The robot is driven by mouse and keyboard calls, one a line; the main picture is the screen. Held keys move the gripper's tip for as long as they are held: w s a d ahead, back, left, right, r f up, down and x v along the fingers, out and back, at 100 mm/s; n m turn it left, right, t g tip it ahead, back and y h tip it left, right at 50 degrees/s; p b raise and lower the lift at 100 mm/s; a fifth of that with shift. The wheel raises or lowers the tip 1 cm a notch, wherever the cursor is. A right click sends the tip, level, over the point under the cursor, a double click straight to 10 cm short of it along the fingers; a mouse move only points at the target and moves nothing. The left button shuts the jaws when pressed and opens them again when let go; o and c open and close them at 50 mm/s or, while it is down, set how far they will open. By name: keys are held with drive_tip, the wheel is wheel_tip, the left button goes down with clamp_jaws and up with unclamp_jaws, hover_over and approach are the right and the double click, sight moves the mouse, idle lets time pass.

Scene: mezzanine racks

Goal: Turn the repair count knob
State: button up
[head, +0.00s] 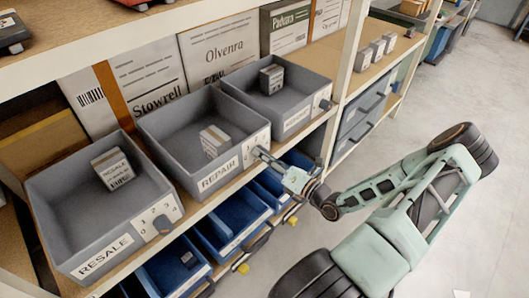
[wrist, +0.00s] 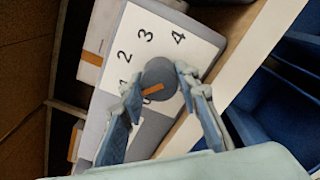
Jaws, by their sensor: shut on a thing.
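The repair count knob (wrist: 158,72) is a round grey dial with an orange pointer mark, on a white plate (wrist: 150,38) numbered around it. In the wrist view the mark slants toward the lower left, close to a partly covered digit, seemingly 0. My gripper (wrist: 158,84) is shut on the knob, one finger on each side. In the head view my gripper (head: 262,155) reaches the right end of the front of the grey REPAIR bin (head: 205,197) and hides the knob there. A small box (head: 214,141) lies in that bin.
A grey RESALE bin (head: 88,255) with a knob and a small box stands left, another grey bin (head: 299,112) with a box and knob stands right. Blue bins (head: 228,240) sit on the shelf below.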

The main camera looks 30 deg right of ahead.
drive_tip(key=shift+f+m, duration=0.1)
drive_tip(key=shift+m, duration=0.4)
drive_tip(key=o, duration=1.2)
drive_tip(key=shift+c, duration=0.2)
drive_tip(key=v, duration=1.2)
drive_tip(key=shift+a, duration=0.1)
